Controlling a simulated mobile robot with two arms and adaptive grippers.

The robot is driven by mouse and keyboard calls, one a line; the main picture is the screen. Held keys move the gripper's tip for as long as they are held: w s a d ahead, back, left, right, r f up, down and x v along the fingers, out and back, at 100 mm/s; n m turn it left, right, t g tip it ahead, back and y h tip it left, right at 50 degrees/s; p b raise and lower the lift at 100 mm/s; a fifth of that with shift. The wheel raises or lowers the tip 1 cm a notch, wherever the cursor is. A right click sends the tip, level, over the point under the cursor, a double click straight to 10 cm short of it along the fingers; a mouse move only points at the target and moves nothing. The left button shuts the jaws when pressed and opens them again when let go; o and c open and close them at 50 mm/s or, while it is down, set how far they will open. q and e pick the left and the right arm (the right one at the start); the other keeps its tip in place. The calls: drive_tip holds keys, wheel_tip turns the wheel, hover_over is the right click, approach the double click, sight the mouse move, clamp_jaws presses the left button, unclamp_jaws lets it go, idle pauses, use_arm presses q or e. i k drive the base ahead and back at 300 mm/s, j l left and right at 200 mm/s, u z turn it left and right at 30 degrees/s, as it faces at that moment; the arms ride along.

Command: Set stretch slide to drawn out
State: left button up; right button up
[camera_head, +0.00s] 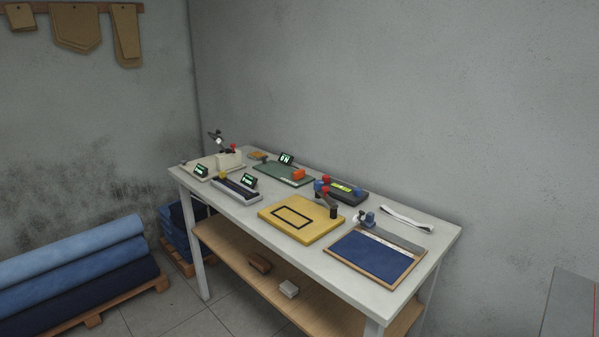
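No part on the white workbench (348,262) is plainly marked as the stretch slide. A low grey unit (238,194) at the front left has a dark lengthwise track, a yellow knob (222,176) at its left end and a small lit display (248,181). A framed dark blue panel (372,258) at the right end has a pale strip and a blue-and-metal fitting (366,219) at its back edge. I cannot tell which is the slide or its position. Neither gripper is in view.
A yellow board (293,232) with a black rectangle lies mid-bench, near a red-and-blue device (342,189). A green-based unit (284,174) and a cream machine (228,159) stand behind. A white strap (407,217) lies back right. Fabric rolls (75,262) lie left; tiled floor is free in front.

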sight(297, 175)
drive_tip(key=i+j, duration=1)
drive_tip(key=l+z, duration=0.05)
